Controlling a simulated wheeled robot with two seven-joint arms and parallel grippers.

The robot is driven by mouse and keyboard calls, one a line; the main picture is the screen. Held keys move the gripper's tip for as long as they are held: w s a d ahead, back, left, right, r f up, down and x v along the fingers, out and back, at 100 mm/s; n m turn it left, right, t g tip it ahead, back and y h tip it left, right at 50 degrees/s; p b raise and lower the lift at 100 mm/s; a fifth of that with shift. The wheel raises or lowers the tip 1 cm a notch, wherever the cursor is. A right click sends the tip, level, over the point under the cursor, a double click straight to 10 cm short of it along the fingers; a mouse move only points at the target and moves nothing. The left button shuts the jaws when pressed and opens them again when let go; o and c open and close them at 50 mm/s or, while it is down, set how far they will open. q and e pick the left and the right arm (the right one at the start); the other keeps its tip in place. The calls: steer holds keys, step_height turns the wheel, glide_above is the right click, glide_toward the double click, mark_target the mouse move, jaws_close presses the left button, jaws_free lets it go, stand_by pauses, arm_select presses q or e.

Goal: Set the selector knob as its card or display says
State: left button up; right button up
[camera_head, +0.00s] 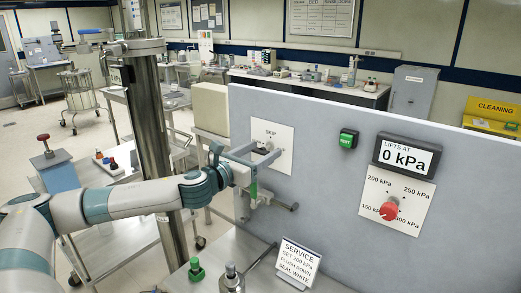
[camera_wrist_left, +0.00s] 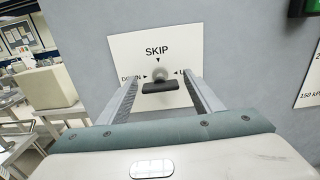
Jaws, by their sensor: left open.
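The red selector knob (camera_head: 389,210) sits on a white dial plate marked 150, 200, 250 and 300 kPa, on the grey panel's right. Its pointer is too small to read surely. The display (camera_head: 407,156) above reads "LIFTS AT 0 kPa". The service card (camera_head: 298,262) reads "SET 200 kPa, FLUSH DOWN, SEAL WHITE". My left gripper (camera_head: 262,158) is open at the SKIP plate (camera_head: 285,135), left of the knob. In the left wrist view, its fingers stand either side of a dark lever handle (camera_wrist_left: 160,87); contact is unclear. My right gripper is not in view.
A green switch (camera_head: 348,138) is on the panel between the SKIP plate and the dial. A green-topped plunger (camera_head: 196,270) and a grey-topped one (camera_head: 231,278) stand before the panel, left of the card. The panel front near the dial is clear.

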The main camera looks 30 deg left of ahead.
arm_select(q)
steer(key=shift+c, duration=0.6)
steer(key=c, duration=0.9)
steer(key=shift+c, duration=0.2)
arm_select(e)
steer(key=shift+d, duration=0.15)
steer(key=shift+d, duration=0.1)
